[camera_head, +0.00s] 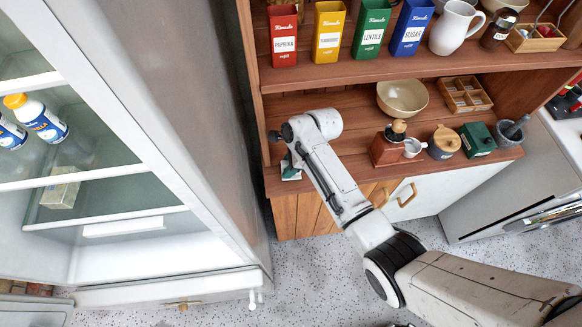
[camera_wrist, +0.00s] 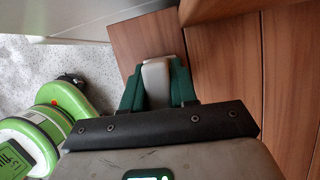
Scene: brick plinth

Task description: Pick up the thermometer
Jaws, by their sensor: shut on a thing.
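My gripper (camera_wrist: 157,84) shows in the wrist view with its two dark green fingers closed on either side of a pale, smooth, block-like thing, which I take to be the thermometer (camera_wrist: 156,75). Only the part of it between the fingers shows, and I see no markings on it. In the head view my gripper (camera_head: 291,168) is small at the left front corner of the wooden counter, mostly hidden by my wrist. The thermometer cannot be made out clearly there. Whether it touches the wood cannot be told.
The wooden counter (camera_head: 350,150) holds a cream bowl (camera_head: 402,97), a red-brown grinder (camera_head: 386,149), a lidded pot (camera_head: 443,142) and a mortar (camera_head: 510,132) to the right. Coloured tins (camera_head: 328,30) stand on the shelf above. An open fridge (camera_head: 190,110) stands close on the left.

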